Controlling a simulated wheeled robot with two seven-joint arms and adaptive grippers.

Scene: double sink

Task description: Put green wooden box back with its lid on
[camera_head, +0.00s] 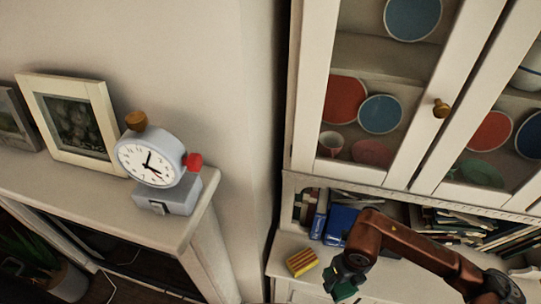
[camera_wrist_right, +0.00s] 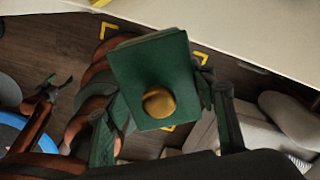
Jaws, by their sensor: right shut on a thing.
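My right gripper (camera_head: 347,272) is low in the head view, in front of the cabinet's counter. It is shut on a green wooden box (camera_wrist_right: 152,65), whose square top with a round gold knob (camera_wrist_right: 159,102) faces the right wrist camera. Its fingers lie along two opposite sides. A bit of green also shows below the gripper in the head view (camera_head: 344,292). I cannot tell whether the lid is held alone or with the box body beneath it. What looks like my left gripper (camera_wrist_right: 58,84) is at the left of the wrist view, its jaws too small to read.
A small yellow-striped block (camera_head: 302,262) is on the counter (camera_head: 285,249), left of my right gripper. Books (camera_head: 342,221) stand behind. A glass-doored cabinet (camera_head: 300,120) with plates is above. A clock (camera_head: 150,160) and frames are on the left mantel. Yellow corner marks (camera_wrist_right: 200,57) show on the floor.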

